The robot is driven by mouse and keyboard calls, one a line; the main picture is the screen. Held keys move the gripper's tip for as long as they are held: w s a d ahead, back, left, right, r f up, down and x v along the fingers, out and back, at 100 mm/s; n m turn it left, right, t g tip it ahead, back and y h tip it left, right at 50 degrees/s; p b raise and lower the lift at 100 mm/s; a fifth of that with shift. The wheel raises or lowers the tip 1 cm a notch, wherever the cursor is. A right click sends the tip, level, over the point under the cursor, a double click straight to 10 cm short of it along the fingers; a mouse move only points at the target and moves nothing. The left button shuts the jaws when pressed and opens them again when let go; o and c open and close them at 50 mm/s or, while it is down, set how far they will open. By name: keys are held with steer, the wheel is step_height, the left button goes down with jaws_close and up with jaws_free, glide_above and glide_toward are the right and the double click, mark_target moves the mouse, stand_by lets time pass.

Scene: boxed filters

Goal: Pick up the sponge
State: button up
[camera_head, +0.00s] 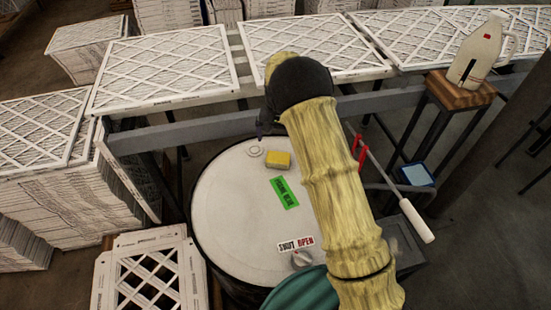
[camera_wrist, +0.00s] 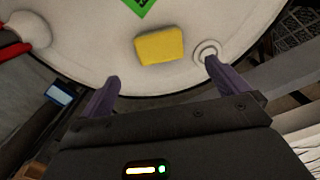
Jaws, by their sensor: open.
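The yellow sponge (camera_head: 278,160) lies flat on the white top of a drum (camera_head: 228,210), near its far edge. In the wrist view the sponge (camera_wrist: 159,46) sits ahead of my gripper (camera_wrist: 160,72), roughly between the lines of its two purple fingers. The fingers are spread wide and nothing is between them; they do not touch the sponge. In the head view my arm covers the right part of the drum top, and my fingers are mostly hidden.
A green label (camera_head: 284,193) and a round bung (camera_head: 256,151) are close to the sponge. A grey rail (camera_head: 190,131) and stacked filters (camera_head: 165,65) stand behind the drum. A white jug (camera_head: 477,50) stands on a wooden stool (camera_head: 460,91) at right.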

steer(key=p, duration=0.1)
glide_above(278, 157)
steer(key=f, duration=0.4)
steer(key=shift+w+d+f, duration=0.2)
steer(key=shift+f, duration=0.05)
steer(key=shift+a+f, duration=0.15)
steer(key=shift+f, duration=0.35)
steer(key=shift+f+p, duration=0.1)
steer(key=shift+p, duration=0.2)
steer(key=f, duration=0.1)
steer(key=f+p, duration=0.1)
steer(key=f, duration=0.1)
steer(key=f+p, duration=0.1)
steer(key=f, duration=0.1)
steer(key=shift+s+a, duration=0.15)
steer(key=shift+a, duration=0.1)
steer(key=shift+d, duration=0.5)
steer(key=shift+a, duration=0.25)
steer(key=c, duration=1.1)
